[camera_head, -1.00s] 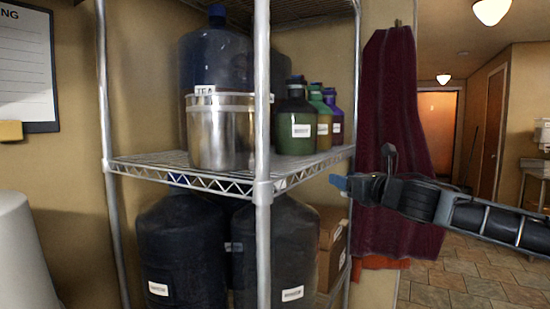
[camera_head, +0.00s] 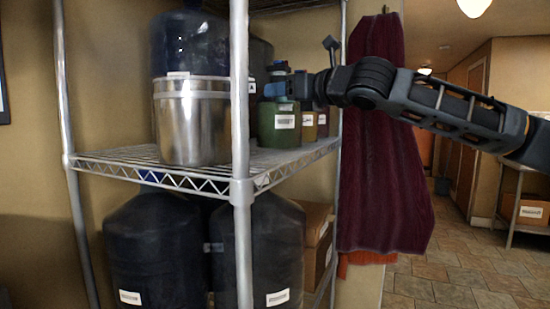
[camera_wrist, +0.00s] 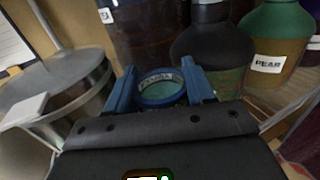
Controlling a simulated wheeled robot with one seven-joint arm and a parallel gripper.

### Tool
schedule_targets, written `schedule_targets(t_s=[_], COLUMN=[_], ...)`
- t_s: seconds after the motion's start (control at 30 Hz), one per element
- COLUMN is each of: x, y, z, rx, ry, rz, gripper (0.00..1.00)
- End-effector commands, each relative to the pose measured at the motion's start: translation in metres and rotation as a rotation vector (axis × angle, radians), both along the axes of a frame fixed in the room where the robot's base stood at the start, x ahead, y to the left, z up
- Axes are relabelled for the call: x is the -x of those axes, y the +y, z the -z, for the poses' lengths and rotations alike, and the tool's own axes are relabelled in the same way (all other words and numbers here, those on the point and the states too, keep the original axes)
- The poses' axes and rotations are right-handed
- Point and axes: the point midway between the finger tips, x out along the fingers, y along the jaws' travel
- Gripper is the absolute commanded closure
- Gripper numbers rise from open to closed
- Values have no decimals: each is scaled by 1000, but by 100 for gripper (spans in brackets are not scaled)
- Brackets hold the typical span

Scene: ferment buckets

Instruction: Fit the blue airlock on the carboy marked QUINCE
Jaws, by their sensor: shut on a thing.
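My gripper (camera_head: 277,89) is at the shelf, in front of the small carboys. In the wrist view its blue fingers (camera_wrist: 158,88) are shut on a round blue piece, which I take to be the blue airlock (camera_wrist: 160,100); its rim lettering is unclear. A green carboy (camera_head: 279,124) stands just below and behind the gripper. In the wrist view a dark carboy (camera_wrist: 212,45) stands ahead, and a green-topped one (camera_wrist: 275,35) marked PEAR is to its right. I cannot read QUINCE on any label. The airlock is apart from the dark carboy's neck, as far as I can tell.
The shelf's front post (camera_head: 240,200) stands left of the gripper. A red curtain (camera_head: 385,190) hangs to the right. Large dark vessels (camera_head: 155,255) stand below.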

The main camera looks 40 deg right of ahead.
Motion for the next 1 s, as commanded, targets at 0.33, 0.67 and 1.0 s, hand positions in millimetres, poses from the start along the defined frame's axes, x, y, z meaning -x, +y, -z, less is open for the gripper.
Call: schedule_targets(t_s=[0.33,0.67,1.0], x=[1,1,1], y=[13,12,12], z=[-1,30,62], rx=[1,-5,-1], ry=[0,2,1], rz=[6,5,5], gripper=[77,77,77])
